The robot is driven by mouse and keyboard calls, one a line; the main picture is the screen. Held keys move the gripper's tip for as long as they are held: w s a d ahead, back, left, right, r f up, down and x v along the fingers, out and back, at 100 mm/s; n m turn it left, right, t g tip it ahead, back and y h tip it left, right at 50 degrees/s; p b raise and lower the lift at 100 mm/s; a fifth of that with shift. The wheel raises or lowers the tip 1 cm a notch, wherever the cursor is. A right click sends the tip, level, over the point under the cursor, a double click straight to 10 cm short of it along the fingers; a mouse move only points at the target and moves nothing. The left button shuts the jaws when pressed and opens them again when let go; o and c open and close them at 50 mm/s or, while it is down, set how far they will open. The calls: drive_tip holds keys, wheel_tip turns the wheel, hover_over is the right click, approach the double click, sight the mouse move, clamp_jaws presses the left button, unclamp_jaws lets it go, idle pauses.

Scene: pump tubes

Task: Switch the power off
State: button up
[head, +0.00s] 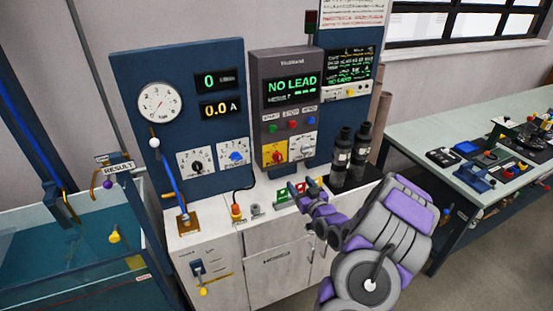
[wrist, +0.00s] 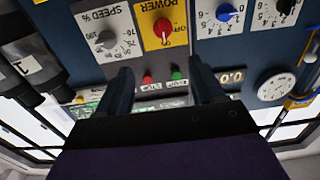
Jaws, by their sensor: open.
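The POWER switch (head: 275,154) is a red rotary knob on a yellow plate, low on the grey control unit. In the wrist view, which is upside down, the red knob (wrist: 163,28) shows near the top centre under the word POWER. I cannot tell its set position. My gripper (wrist: 162,78) is open and empty, its two dark fingers pointing toward the panel, with the knob apart from them and seen between and beyond the tips. In the head view my gripper (head: 305,195) is in front of the cabinet, below and right of the switch; its fingertips are hard to make out.
The SPEED knob (head: 301,147) is right beside the switch. Dark cylinders (head: 342,155) stand right of the panel. A blue lever (head: 172,185) and water tank (head: 70,240) are left.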

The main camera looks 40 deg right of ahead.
sight(280, 159)
drive_tip(key=x, duration=0.5)
drive_tip(key=b+x, duration=0.1)
drive_tip(key=x, duration=0.5)
drive_tip(key=b+x, duration=0.1)
drive_tip(key=x, duration=0.4)
drive_tip(key=shift+w+a, duration=0.3)
drive_tip(key=shift+w, duration=0.05)
drive_tip(key=shift+c, duration=0.3)
drive_tip(key=c, duration=1)
